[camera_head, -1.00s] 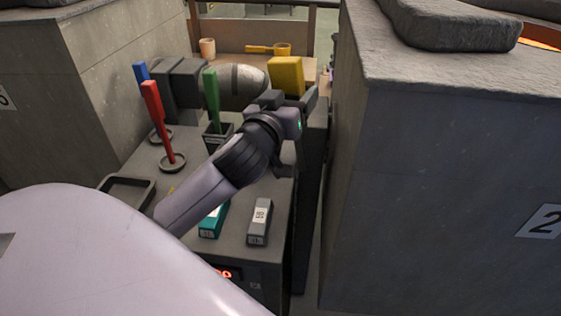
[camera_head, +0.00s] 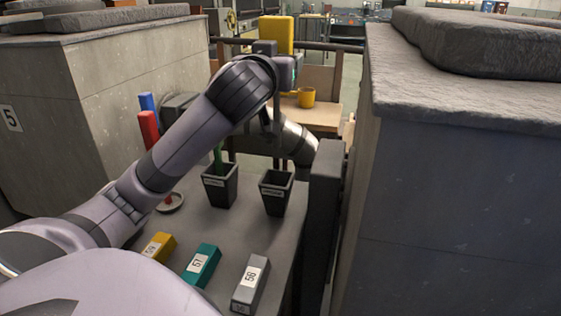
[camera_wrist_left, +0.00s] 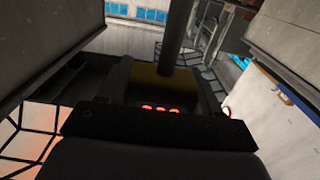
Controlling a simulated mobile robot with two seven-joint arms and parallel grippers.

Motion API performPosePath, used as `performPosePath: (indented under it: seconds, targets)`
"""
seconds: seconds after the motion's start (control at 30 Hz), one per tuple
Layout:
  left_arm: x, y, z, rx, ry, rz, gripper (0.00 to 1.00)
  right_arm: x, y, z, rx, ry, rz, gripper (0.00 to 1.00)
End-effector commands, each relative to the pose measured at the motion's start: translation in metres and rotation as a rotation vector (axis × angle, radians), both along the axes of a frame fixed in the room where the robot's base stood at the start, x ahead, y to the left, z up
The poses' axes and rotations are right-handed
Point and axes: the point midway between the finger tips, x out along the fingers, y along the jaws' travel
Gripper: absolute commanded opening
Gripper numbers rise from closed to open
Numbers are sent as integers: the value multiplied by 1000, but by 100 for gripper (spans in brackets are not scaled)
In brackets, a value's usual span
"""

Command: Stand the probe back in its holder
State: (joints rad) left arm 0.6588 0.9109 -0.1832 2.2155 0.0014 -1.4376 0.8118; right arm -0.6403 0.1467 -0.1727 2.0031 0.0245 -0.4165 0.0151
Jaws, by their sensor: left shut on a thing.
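The probe's yellow block-shaped end (camera_head: 277,34) stands upright above my left gripper (camera_head: 276,62), which is shut on the probe. In the left wrist view a yellow part (camera_wrist_left: 152,84) sits between the jaws, with a dark rod (camera_wrist_left: 176,38) beyond it. An empty-looking dark holder (camera_head: 276,194) stands on the bench, below and apart from the gripper. Beside it, another dark holder (camera_head: 219,190) has the green probe (camera_head: 218,158) in it. My right gripper is not in view.
Yellow (camera_head: 158,247), teal (camera_head: 201,264) and grey (camera_head: 250,284) numbered blocks lie in front. Tall stone-like blocks flank the bench.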

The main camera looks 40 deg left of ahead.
Motion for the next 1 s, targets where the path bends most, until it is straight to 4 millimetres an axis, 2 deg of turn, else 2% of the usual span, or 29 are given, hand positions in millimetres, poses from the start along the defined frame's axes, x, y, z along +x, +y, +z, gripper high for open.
performPosePath:
  seconds: [0.03, 0.4, 0.67, 0.9, 1.0]
  targets:
    - [0, 0, -17, 4, 5, 0, 34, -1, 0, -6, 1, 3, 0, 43]
    - [0, 0, -105, 4, 2, 0, 34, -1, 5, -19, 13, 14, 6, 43]
    - [0, 0, -128, 1, -3, -1, 34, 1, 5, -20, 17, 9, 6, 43]
    - [0, 0, -162, 3, -2, 0, 34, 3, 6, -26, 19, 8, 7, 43]
    - [0, 0, -166, 1, -4, -1, 34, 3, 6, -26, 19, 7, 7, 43]
